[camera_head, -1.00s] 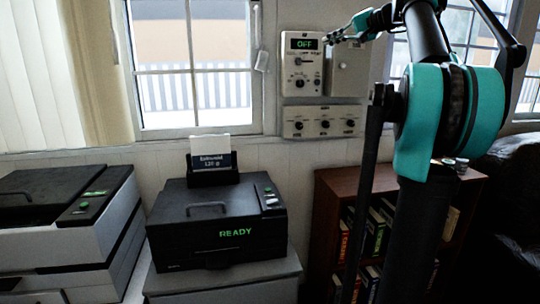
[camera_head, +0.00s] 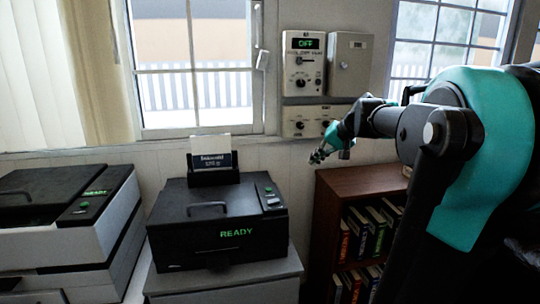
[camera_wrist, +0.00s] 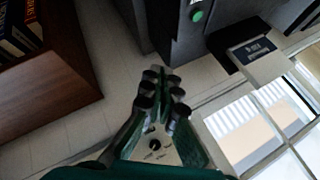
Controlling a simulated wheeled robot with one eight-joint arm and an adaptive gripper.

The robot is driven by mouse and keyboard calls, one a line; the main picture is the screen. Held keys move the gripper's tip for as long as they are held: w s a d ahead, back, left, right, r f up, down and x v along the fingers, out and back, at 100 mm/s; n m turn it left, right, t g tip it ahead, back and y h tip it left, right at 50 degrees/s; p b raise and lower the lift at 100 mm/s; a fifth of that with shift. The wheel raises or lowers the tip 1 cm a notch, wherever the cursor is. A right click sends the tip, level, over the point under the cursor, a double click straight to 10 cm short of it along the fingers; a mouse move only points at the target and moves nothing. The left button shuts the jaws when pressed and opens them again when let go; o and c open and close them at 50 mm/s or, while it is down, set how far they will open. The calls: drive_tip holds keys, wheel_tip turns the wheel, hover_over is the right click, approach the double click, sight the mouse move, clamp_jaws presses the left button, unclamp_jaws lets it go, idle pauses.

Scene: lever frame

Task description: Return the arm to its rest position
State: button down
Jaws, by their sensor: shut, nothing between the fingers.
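My gripper (camera_head: 318,156) is shut and empty in the head view. It hangs in the air in front of the wall, below the lower control panel (camera_head: 307,121) and above the left end of the bookcase. In the wrist view my gripper (camera_wrist: 161,92) has its fingertips together, with part of a panel with knobs (camera_wrist: 155,148) showing between the fingers. My arm, black and teal, comes in from the right side of the head view and hides part of the lower panel and the bookcase.
The upper control box (camera_head: 303,63) reads OFF, beside a grey cabinet (camera_head: 348,65). A black printer (camera_head: 215,225) reading READY stands on a grey stand. Another machine (camera_head: 70,215) is at left. A brown bookcase (camera_head: 345,180) holds several books. Windows (camera_head: 190,70) line the wall.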

drive_tip(key=s+d+f+n+g+h, duration=0.1)
drive_tip(key=s+d+f+h, duration=0.1)
drive_tip(key=s+f, duration=1)
drive_tip(key=s+d+f+n+h, duration=0.1)
drive_tip(key=s+d+f+h, duration=0.1)
drive_tip(key=s+f, duration=1.1)
wheel_tip(320, 180, down, 5)
drive_tip(key=shift+s+g+h, duration=0.15)
drive_tip(key=shift+g+h, duration=0.25)
drive_tip(key=shift+h, duration=0.5)
drive_tip(key=shift+a, duration=0.1)
